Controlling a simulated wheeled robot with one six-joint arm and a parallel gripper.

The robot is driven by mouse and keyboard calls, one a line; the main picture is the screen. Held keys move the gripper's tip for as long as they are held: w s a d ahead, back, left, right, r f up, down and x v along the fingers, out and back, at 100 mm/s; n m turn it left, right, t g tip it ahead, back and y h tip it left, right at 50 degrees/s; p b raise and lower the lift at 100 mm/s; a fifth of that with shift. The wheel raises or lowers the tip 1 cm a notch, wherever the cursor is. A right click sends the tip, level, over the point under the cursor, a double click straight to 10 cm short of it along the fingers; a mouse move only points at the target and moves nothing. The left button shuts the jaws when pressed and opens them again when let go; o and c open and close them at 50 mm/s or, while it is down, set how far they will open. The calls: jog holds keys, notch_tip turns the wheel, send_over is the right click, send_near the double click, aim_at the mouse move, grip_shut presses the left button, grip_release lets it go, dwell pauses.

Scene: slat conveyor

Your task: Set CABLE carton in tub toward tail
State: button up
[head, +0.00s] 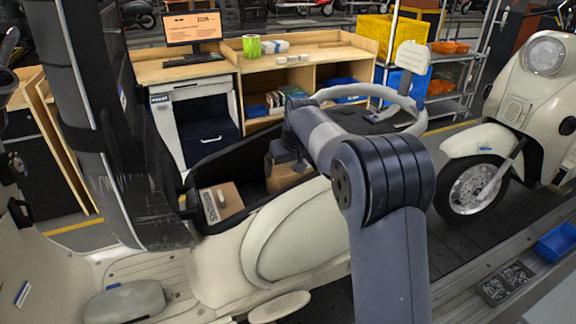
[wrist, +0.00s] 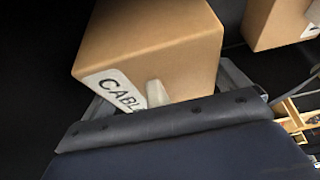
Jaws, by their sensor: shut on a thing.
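The CABLE carton (wrist: 150,45) is a brown box with a white label reading "CABLE" in the wrist view. My gripper (wrist: 165,92) is shut on it, a finger showing on either side. In the head view, the gripper (head: 287,163) is low in the dark open tub (head: 232,160) of the near cream scooter, with the brown carton (head: 287,178) below it. My arm hides part of the tub. Whether the carton touches the tub floor is hidden.
Another brown carton (head: 221,203) with a white label sits at the tub's left end; a second carton also shows at upper right in the wrist view (wrist: 280,22). A wooden workbench (head: 300,68) stands behind. Another cream scooter (head: 510,125) stands at right.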

jog(key=o, duration=0.7)
jog(key=shift+s+f, duration=0.15)
jog(key=shift+f, duration=0.55)
jog(key=shift+r, duration=0.1)
jog(key=v, duration=1.1)
jog(key=shift+r+b, duration=0.4)
jog(key=shift+r, duration=0.1)
jog(key=x, duration=1)
jog(key=shift+f+p, duration=0.35)
jog(key=shift+p, duration=0.05)
